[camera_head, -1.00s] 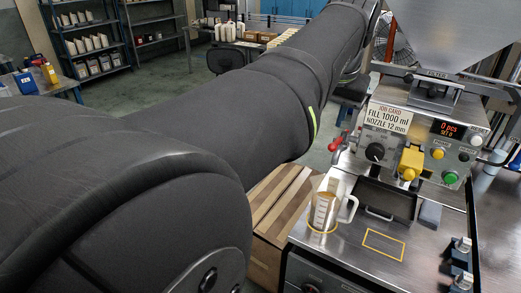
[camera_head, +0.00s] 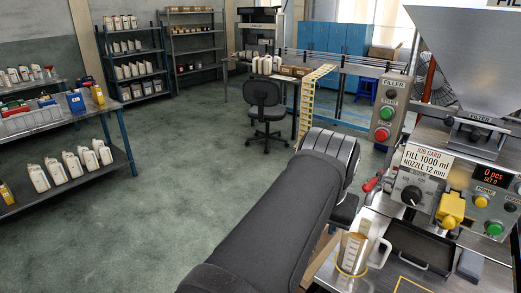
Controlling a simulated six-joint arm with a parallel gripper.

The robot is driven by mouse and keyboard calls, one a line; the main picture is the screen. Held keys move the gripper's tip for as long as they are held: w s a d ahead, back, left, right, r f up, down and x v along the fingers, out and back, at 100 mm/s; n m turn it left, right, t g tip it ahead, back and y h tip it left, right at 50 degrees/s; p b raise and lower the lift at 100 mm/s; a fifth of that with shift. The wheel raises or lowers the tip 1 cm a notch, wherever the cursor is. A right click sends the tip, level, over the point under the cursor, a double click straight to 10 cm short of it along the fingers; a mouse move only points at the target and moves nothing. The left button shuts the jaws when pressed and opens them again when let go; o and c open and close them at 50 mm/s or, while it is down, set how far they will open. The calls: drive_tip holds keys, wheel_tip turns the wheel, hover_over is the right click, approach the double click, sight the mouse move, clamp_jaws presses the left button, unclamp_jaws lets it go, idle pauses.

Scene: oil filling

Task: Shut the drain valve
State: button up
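A red-handled lever (camera_head: 371,184), which may be the drain valve, sticks out at the left side of the filling machine (camera_head: 425,187). Its valve body is too small and partly hidden to tell its position. My dark arm rises from the bottom middle to just left of the machine. A clear measuring jug (camera_head: 352,252) with amber contents stands upright on the bench in front of the machine, below and left of the control panel.
A dark tray (camera_head: 421,246) lies right of the jug. The panel has a black knob (camera_head: 411,195), a yellow part (camera_head: 450,210) and a green button (camera_head: 494,229). Open floor lies left, with a chair (camera_head: 265,105) and shelves beyond.

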drive_tip(key=shift+f, duration=0.1)
drive_tip(key=c, duration=0.5)
drive_tip(key=shift+m+t+y, duration=0.4)
drive_tip(key=shift+m+y, duration=0.3)
drive_tip(key=shift+m, duration=0.1)
drive_tip(key=w+d+r, duration=0.1)
drive_tip(key=d, duration=0.3)
drive_tip(key=w+d+r, duration=0.2)
drive_tip(key=d, duration=0.2)
drive_tip(key=w+d+r, duration=0.1)
drive_tip(key=d, duration=0.3)
drive_tip(key=shift+w+d+r, duration=0.1)
drive_tip(key=shift+w+r, duration=0.25)
drive_tip(key=shift+r, duration=0.05)
clamp_jaws()
drive_tip(key=t, duration=0.1)
approach(374, 182)
drive_tip(key=s+d+r, duration=0.2)
drive_tip(key=s+d, duration=0.2)
drive_tip(key=s, duration=0.2)
drive_tip(key=w+a+f, duration=0.2)
drive_tip(key=w+f, duration=0.6)
drive_tip(key=shift+w+a+f+m+t+y, duration=0.2)
drive_tip(key=shift+a+f+m+t+y, duration=0.1)
drive_tip(key=shift+f+y, duration=0.1)
